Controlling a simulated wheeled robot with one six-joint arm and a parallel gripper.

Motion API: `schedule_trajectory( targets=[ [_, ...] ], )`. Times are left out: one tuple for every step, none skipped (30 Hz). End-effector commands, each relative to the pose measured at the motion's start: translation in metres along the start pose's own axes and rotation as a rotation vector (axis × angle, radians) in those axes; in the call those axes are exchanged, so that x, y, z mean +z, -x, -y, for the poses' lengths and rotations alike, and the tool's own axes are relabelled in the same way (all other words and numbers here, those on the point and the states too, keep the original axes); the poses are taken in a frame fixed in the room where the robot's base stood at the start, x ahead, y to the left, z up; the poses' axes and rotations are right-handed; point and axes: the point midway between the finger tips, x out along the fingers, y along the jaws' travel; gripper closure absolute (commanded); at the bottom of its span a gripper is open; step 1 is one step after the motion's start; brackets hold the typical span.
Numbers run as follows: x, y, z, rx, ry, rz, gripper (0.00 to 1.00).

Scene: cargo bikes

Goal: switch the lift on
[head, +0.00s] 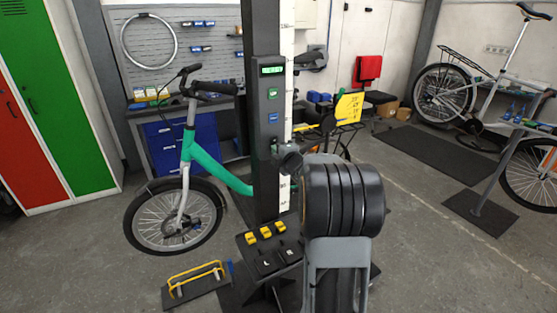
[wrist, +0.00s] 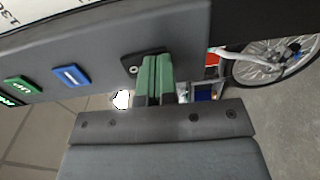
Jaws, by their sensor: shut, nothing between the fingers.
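The lift's dark column (head: 265,180) stands upright in the middle of the head view. Its lit green display (head: 272,70) sits above a green UP button (head: 272,93) and a blue button (head: 272,118). In the wrist view the green UP button (wrist: 18,85) and blue button (wrist: 71,76) lie left of a small black plate (wrist: 132,68) with a screw. My gripper (wrist: 155,72) is shut and empty, its green fingers over that plate. They hide most of it, including any switch on it. I cannot tell whether they touch it.
A teal bicycle (head: 207,158) stands just left of the column. Yellow pedals or blocks (head: 266,232) sit on the lift's base. A yellow-framed stand (head: 196,279) lies on the floor at left. A workbench (head: 190,135) is behind.

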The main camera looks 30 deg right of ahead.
Motion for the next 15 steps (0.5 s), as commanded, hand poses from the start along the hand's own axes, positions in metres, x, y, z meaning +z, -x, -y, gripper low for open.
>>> schedule_trajectory(
  targets=[
    [-0.0007,-0.0025,0.0112,0.024,0.001,-0.002,1.0],
    [-0.0008,-0.0032,0.0114,0.037,0.001,-0.002,1.0],
    [-0.0008,-0.004,0.0113,0.054,0.001,-0.002,1.0],
    [-0.0008,-0.0046,0.0113,0.067,0.001,-0.002,1.0],
    [-0.0008,-0.0051,0.0115,0.08,0.0,-0.002,1.0],
    [-0.0009,-0.0058,0.0119,0.096,0.0,-0.002,1.0],
    [-0.0012,-0.0063,0.0119,0.107,0.0,-0.002,1.0],
    [-0.0013,-0.0066,0.0116,0.119,0.001,-0.003,1.0],
    [-0.0015,-0.0069,0.0109,0.133,0.001,-0.003,1.0],
    [-0.0017,-0.0071,0.0103,0.143,0.001,-0.003,1.0],
    [-0.0018,-0.0071,0.0097,0.152,0.001,-0.004,1.0],
    [-0.002,-0.0071,0.0085,0.163,0.001,-0.004,1.0],
    [-0.0021,-0.0072,0.0075,0.17,0.001,-0.004,1.0],
    [-0.0022,-0.0072,0.0064,0.176,0.0,-0.004,1.0],
    [-0.0023,-0.0072,0.0052,0.183,0.0,-0.005,1.0]
  ],
)
